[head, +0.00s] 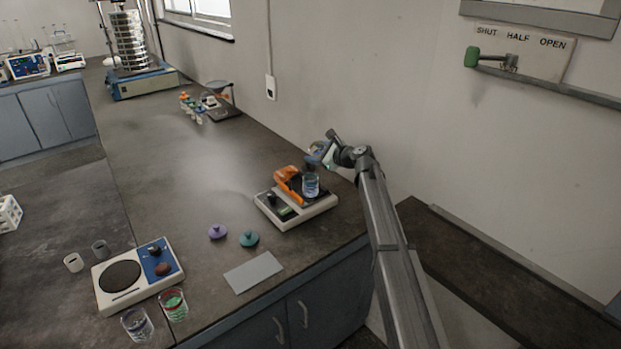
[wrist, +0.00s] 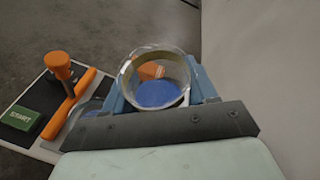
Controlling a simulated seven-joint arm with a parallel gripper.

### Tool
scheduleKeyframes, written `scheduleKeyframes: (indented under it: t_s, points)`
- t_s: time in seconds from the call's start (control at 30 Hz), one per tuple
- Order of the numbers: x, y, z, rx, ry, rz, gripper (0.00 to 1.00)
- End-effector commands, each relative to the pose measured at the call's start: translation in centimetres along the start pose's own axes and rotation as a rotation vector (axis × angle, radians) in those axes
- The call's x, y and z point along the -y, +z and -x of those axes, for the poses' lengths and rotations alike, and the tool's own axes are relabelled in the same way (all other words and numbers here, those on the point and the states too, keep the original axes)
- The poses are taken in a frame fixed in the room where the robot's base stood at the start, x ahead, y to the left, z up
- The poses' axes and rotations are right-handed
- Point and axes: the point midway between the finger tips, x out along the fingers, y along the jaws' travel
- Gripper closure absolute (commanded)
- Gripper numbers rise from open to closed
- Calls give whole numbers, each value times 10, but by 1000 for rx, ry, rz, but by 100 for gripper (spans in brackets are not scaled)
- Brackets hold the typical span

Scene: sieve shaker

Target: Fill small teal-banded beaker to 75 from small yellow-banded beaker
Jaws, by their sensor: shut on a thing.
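My gripper (head: 322,154) is shut on a small clear glass beaker (wrist: 158,66), held up beside the wall above an orange and cream device. The wrist view looks into its mouth, where blue liquid shows at the bottom and orange shows through the glass. Another clear beaker (head: 311,185) stands upright on the orange and cream device (head: 281,216), just below my gripper, with a bluish tint. Its band colour is too small to tell.
A purple lid (head: 217,231), a teal lid (head: 249,238) and a grey mat (head: 253,272) lie in front. Two beakers (head: 137,323) (head: 173,303) stand by a hotplate (head: 120,276). Mid-bench is clear.

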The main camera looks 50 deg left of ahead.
Motion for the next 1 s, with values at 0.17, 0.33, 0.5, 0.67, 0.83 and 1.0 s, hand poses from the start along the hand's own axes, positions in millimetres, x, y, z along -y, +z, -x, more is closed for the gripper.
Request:
scheduleKeyframes:
  t_s: [0.17,0.33,0.5,0.67,0.83,1.0]
  points:
    - [3,-17,-9,-17,47,-110,76]
    - [0,-35,-16,-29,85,-203,76]
    - [-4,-52,-22,-40,116,-278,76]
    - [-3,-62,-26,-50,146,-352,76]
    - [0,-66,-28,-61,177,-427,76]
    - [1,-68,-29,-67,194,-467,76]
